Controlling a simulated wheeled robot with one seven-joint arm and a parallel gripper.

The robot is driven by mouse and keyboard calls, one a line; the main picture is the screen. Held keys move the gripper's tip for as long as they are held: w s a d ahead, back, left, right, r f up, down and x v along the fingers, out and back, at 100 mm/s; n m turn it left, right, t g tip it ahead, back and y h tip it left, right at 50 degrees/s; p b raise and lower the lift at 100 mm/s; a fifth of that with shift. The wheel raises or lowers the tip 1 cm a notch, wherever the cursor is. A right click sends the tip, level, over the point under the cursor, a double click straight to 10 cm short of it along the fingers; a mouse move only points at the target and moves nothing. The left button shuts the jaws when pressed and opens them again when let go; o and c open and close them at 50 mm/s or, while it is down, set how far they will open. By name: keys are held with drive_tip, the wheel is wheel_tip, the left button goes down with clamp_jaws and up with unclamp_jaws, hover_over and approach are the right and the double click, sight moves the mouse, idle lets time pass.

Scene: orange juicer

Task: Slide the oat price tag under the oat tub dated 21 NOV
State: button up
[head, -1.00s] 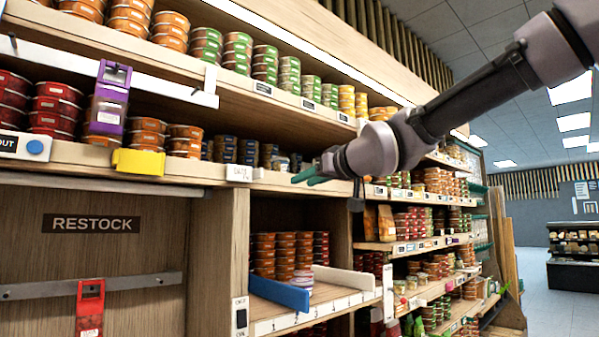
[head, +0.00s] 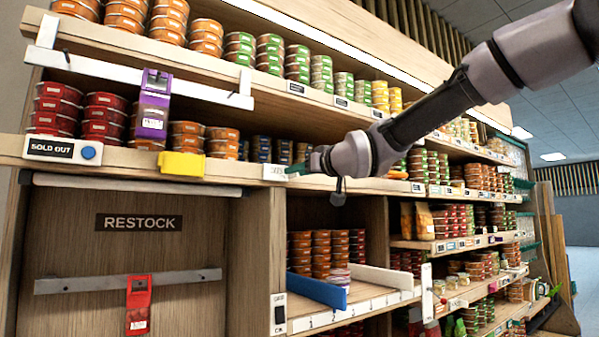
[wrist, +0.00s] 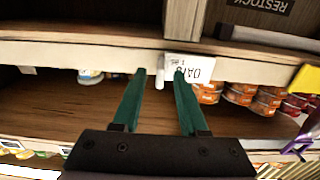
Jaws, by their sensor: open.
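The white oat price tag (head: 273,172) is on the front edge of the middle shelf. In the wrist view the tag (wrist: 195,68) appears upside down, with its OATS lettering partly covered by a finger. My gripper (wrist: 160,75) is open, its two green fingers pointing at the shelf edge. The right finger overlaps the tag in the picture; I cannot tell whether they touch. In the head view my gripper (head: 298,169) is just right of the tag. Several tubs (wrist: 240,95) stand on the shelf behind, but no date is readable, so the 21 NOV tub cannot be picked out.
A yellow clip (head: 181,164) and a SOLD OUT sign (head: 50,149) sit further left on the same edge. A purple holder (head: 153,105) hangs above them. Below are a RESTOCK panel (head: 139,222) and a bay with a blue divider (head: 317,290).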

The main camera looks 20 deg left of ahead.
clamp_jaws()
idle(1.5)
